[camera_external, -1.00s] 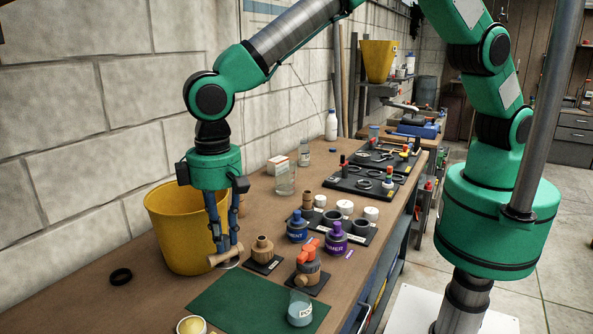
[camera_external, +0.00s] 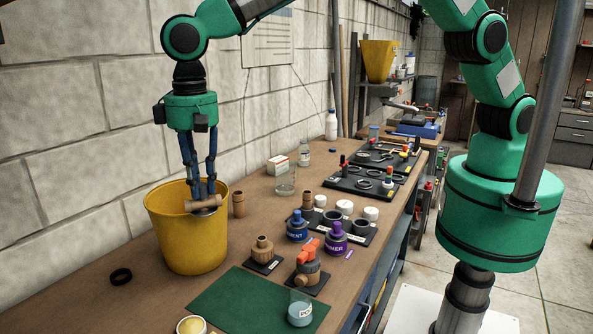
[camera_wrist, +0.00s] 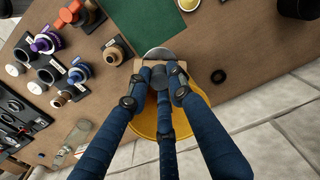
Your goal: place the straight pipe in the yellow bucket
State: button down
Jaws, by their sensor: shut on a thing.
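The straight pipe, a short tan tube (camera_external: 203,204), lies level in my gripper (camera_external: 201,200). My blue fingers point down and are shut on it. The yellow bucket (camera_external: 186,240) stands on the bench by the wall. In the external view the pipe overlaps the bucket's upper front near the right of the rim. I cannot tell how far it is over the opening. In the wrist view the pipe (camera_wrist: 138,66) is mostly behind my fingertips, at the upper edge of the bucket (camera_wrist: 201,108), which my fingers partly cover.
A green mat (camera_external: 250,302) lies in front of the bucket, with a jar (camera_external: 300,308) on its right. Fittings (camera_external: 262,248) and a red-handled valve (camera_external: 307,265) stand to the right. An upright tan fitting (camera_external: 238,204) stands close to the bucket's right. A black ring (camera_external: 121,276) lies left.

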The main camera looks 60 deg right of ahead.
jog(key=w+d+m+p, duration=0.3)
jog(key=w, duration=0.4)
jog(key=w+d+m+p, duration=0.3)
jog(key=w+d, duration=0.1)
jog(key=w, duration=0.2)
notch_tip(320, 180, down, 11)
jog(key=shift+w+a+f, duration=0.15)
jog(key=shift+w+a, duration=0.1)
jog(key=shift+f, duration=2.9)
jog(key=shift+f+p, duration=0.3)
jog(key=shift+f, duration=1.75)
